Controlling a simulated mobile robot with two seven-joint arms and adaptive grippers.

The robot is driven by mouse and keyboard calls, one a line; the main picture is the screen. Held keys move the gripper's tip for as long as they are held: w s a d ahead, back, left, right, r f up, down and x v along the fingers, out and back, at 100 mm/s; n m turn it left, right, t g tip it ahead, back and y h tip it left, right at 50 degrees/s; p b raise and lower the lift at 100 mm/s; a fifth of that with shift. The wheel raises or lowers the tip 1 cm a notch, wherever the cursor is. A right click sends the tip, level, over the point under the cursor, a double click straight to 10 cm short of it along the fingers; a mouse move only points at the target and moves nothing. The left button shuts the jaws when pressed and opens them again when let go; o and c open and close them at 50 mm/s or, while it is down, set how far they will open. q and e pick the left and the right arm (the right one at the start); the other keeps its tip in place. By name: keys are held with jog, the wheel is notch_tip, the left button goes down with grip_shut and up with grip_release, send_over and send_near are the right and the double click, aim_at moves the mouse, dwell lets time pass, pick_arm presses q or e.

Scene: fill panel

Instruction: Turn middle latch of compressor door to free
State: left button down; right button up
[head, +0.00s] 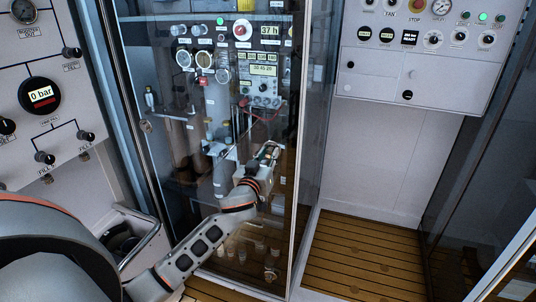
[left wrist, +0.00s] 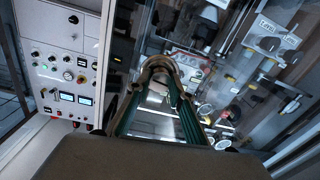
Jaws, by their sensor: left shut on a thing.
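The compressor door (head: 215,215) is a tall clear glass panel in the middle of the head view. It looks closed. My left gripper (head: 271,149) is at the right part of the door, at about mid height. It is shut on the middle latch, which its fingers hide, so I cannot tell the latch's angle. In the left wrist view the fingers (left wrist: 160,68) reach ahead and come together at the tips. A lower latch (head: 271,274) shows near the bottom right corner of the door. My right gripper is not in view.
Another small metal fitting (head: 146,125) sits on the door's left edge. A gauge panel (head: 45,75) stands at left. A white control panel (head: 425,75) hangs at right, also seen in the left wrist view (left wrist: 65,60). The slatted wooden floor (head: 355,255) is clear.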

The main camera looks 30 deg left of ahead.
pick_arm(q)
jog(key=m+p, duration=0.1)
jog(key=m, duration=0.2)
jog(key=shift+r+m, duration=0.1)
jog(key=shift+m, duration=0.2)
jog(key=m+p, duration=0.1)
jog(key=m, duration=0.2)
jog(key=shift+m, duration=0.4)
jog(key=m+p, duration=0.1)
jog(key=m, duration=0.3)
jog(key=shift+m, duration=0.4)
jog(key=shift+d+m+t+h+p, duration=0.15)
jog(key=shift+m+p, duration=0.25)
jog(key=shift+m, duration=0.75)
jog(key=shift+a+m+t+h+p, duration=0.15)
jog(key=shift+m+p, duration=0.25)
jog(key=shift+m, duration=0.75)
jog(key=shift+d+f, duration=0.1)
jog(key=shift+f, duration=0.1)
jog(key=c, duration=1.8)
grip_release()
jog(key=shift+o, duration=0.2)
